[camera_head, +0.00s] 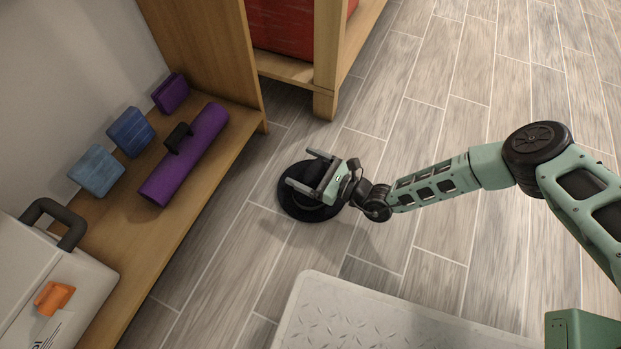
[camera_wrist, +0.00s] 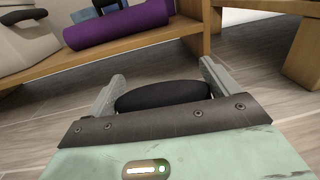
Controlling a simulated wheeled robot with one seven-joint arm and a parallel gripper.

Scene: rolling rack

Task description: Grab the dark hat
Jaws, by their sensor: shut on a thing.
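The dark hat (camera_head: 289,205) is round and nearly black, with a wide brim. In the head view it shows below my gripper (camera_head: 305,170), which covers part of it. In the wrist view the rounded dark hat (camera_wrist: 162,95) sits between the two grey fingers of my gripper (camera_wrist: 162,82). The fingers are spread about as wide as this part of the hat and are shut on it. The brim is hidden in the wrist view. I cannot tell whether the hat touches the floor.
A wooden shelf (camera_head: 165,235) at the left holds a purple rolled mat (camera_head: 190,160), blue blocks (camera_head: 97,170), a purple block (camera_head: 171,93) and a pale case (camera_head: 40,285). A wooden post (camera_head: 326,60) stands behind. A white textured mat (camera_head: 370,320) lies in front. Floor at right is clear.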

